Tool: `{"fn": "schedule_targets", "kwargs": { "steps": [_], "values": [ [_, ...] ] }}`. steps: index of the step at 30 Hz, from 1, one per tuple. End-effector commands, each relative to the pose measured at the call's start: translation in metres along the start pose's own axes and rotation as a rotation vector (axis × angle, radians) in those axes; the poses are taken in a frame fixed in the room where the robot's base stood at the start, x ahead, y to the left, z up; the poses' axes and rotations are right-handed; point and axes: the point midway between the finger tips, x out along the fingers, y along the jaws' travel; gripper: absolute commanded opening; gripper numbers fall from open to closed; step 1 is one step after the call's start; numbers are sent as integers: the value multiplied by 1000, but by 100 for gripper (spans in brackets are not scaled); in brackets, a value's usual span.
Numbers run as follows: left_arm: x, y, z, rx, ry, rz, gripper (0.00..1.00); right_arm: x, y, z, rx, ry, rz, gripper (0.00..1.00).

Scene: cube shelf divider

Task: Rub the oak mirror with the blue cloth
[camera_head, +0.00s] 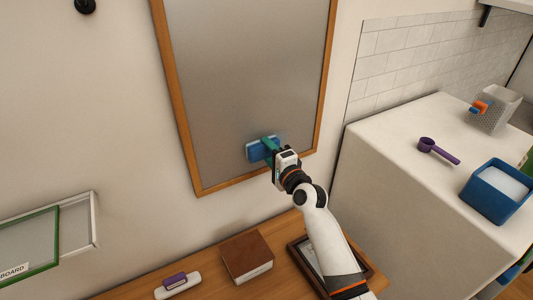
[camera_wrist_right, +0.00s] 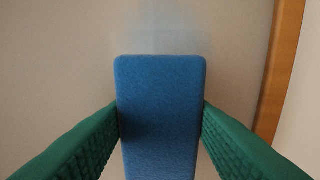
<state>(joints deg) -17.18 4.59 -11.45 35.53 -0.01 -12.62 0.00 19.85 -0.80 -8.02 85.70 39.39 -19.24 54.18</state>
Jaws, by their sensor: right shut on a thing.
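The oak mirror (camera_head: 245,75) is a tall wood-framed panel on the wall with a grey, hazy surface. The blue cloth (camera_head: 258,150) is a block-like pad at the lower right part of the mirror. My right gripper (camera_head: 270,146) is shut on the cloth, with a green finger showing in the head view. In the right wrist view the cloth (camera_wrist_right: 160,110) sits between both green fingers, and the mirror's oak frame (camera_wrist_right: 281,70) is at the right. The cloth appears to be against the mirror surface; exact contact cannot be told. My left gripper is out of view.
A wooden shelf below the mirror holds a brown box (camera_head: 247,256), a purple-and-white item (camera_head: 177,284) and a dark frame (camera_head: 300,248). The white counter at right holds a purple scoop (camera_head: 437,150), blue container (camera_head: 494,193) and grey holder (camera_head: 495,112). A green-edged board (camera_head: 35,245) is lower left.

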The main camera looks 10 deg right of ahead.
Motion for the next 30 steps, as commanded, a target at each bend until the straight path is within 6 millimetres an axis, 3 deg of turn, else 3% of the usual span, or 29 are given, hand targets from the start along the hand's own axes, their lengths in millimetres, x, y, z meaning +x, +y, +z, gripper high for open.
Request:
{"fn": "schedule_targets", "kwargs": {
  "steps": [8,21,30],
  "values": [
    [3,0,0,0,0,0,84,0,0,6,-2,-2,2,12],
    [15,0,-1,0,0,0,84,-3,-1,34,-2,-1,1,12],
    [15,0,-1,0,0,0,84,-3,0,37,0,0,1,12]
  ]
}}
